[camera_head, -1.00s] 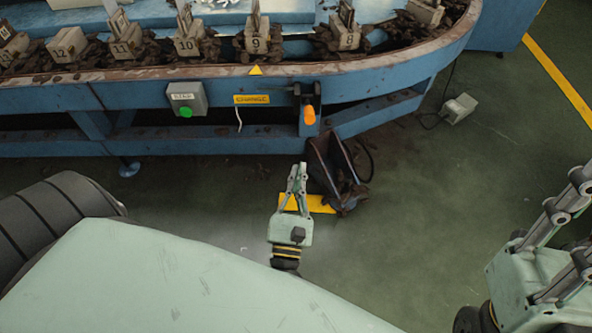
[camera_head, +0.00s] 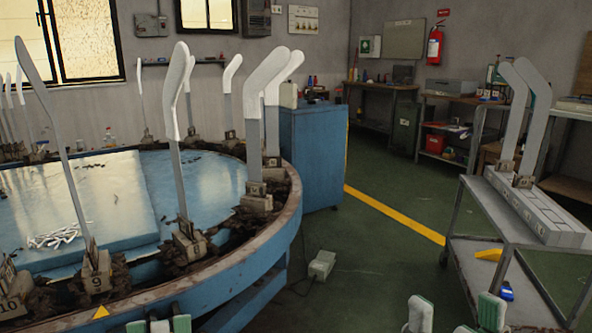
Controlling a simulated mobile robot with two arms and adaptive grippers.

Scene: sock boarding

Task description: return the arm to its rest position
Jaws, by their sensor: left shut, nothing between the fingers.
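My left gripper (camera_head: 160,325) shows only as pale green and white fingertips at the bottom edge, left of centre, in front of the carousel's rim. Its tips are close together and hold nothing. My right gripper (camera_head: 455,319) shows at the bottom edge, right of centre, over the green floor. Its fingertips stand well apart with nothing seen between them. The rest of both grippers and both arms lies below the picture.
The blue round carousel (camera_head: 272,232) with upright boards fills the left. A steel cart (camera_head: 462,250) with two grey boards stands at right. A blue cabinet (camera_head: 318,150) stands behind. A foot pedal (camera_head: 321,265) lies on the floor. Green floor is open between carousel and cart.

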